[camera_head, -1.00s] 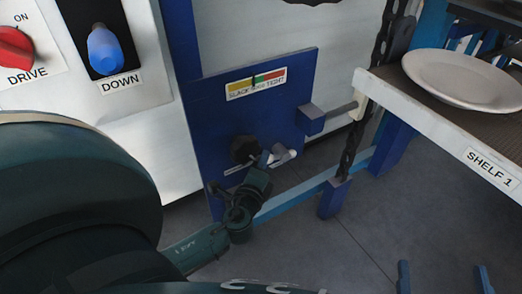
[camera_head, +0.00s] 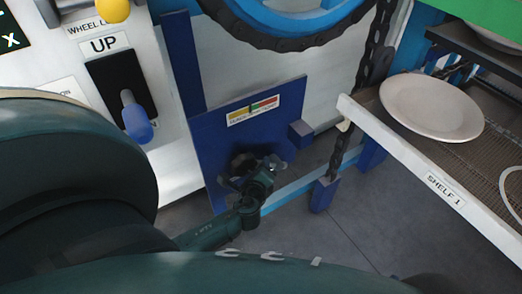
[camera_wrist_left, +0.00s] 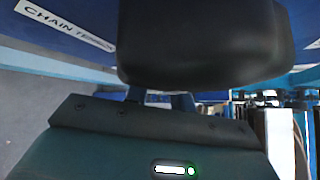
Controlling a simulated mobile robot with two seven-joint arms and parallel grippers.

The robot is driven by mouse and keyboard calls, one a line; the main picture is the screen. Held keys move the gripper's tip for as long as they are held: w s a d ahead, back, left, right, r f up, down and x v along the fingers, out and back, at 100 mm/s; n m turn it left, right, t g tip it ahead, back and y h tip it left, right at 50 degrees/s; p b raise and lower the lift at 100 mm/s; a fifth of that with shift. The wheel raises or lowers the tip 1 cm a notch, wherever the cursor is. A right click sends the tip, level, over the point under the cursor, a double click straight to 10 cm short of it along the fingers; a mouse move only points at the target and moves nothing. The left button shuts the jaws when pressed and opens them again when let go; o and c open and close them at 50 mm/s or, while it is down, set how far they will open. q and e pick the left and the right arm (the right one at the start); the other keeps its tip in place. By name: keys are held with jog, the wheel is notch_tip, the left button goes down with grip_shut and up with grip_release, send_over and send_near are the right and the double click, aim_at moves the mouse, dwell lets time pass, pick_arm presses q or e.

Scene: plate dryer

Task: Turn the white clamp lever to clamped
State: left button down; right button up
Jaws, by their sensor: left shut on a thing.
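My right gripper is not in view.
A tension scale label (camera_head: 252,110) is above the lever. A chain (camera_head: 340,155) hangs right of the panel. Shelf 1 (camera_head: 400,155) carries a white plate (camera_head: 432,108). A blue-handled lever (camera_head: 136,120) is at left. A wheel is above.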

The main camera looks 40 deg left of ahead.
pick_arm(q)
jog(key=shift+a, duration=0.15)
jog(key=c, duration=1.2)
grip_release()
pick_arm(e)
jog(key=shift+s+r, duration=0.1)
